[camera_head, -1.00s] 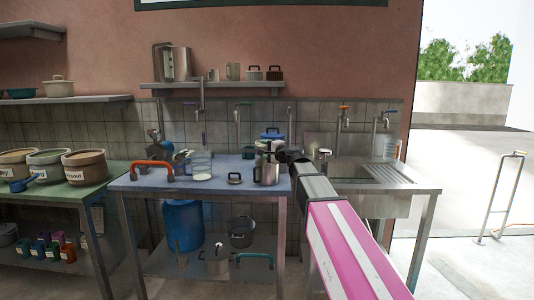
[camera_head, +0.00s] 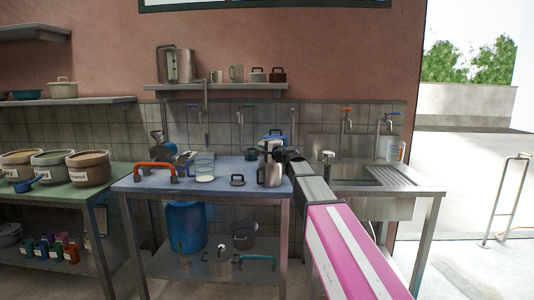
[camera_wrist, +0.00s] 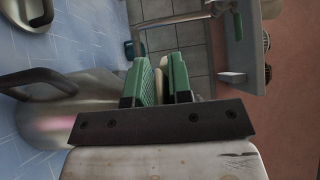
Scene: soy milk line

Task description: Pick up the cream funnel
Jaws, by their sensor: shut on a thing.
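My gripper (camera_wrist: 161,78) has green finger pads and is shut on a thin cream piece, apparently the cream funnel (camera_wrist: 163,64), of which only a sliver shows between the pads. The rest of the funnel is hidden by the fingers. In the head view my gripper is small and dark, reaching over the blue worktable (camera_head: 225,182) close to the steel jug (camera_head: 269,174). I cannot make out the funnel clearly there. In the wrist view a metal vessel with a dark handle (camera_wrist: 38,85) is beside the fingers.
The sink (camera_head: 370,172) is right.

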